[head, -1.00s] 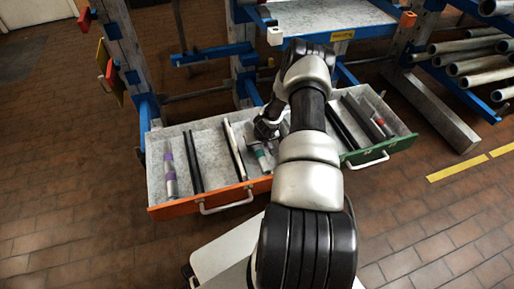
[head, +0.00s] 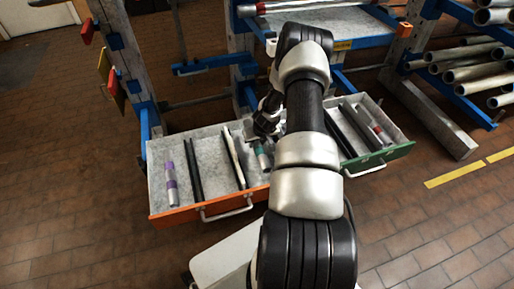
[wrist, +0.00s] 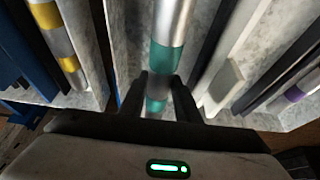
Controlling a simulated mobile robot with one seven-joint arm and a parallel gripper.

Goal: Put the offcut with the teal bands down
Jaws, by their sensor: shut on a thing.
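The offcut with the teal bands (wrist: 168,52) is a silvery tube between my fingers in the wrist view. My gripper (wrist: 160,92) is shut on it, one dark finger on each side. In the head view the offcut (head: 261,154) shows just in front of my gripper (head: 264,128), over the right part of the orange-fronted drawer (head: 180,215). My arm hides much of it there. I cannot tell whether the offcut touches the drawer floor.
Dark dividers split the orange drawer. A purple-banded offcut (head: 170,178) lies at its left. The green-fronted drawer (head: 378,160) on the right holds a red-banded tube (head: 376,127). A yellow-banded tube (wrist: 58,44) shows left in the wrist view. Shelves and uprights stand behind.

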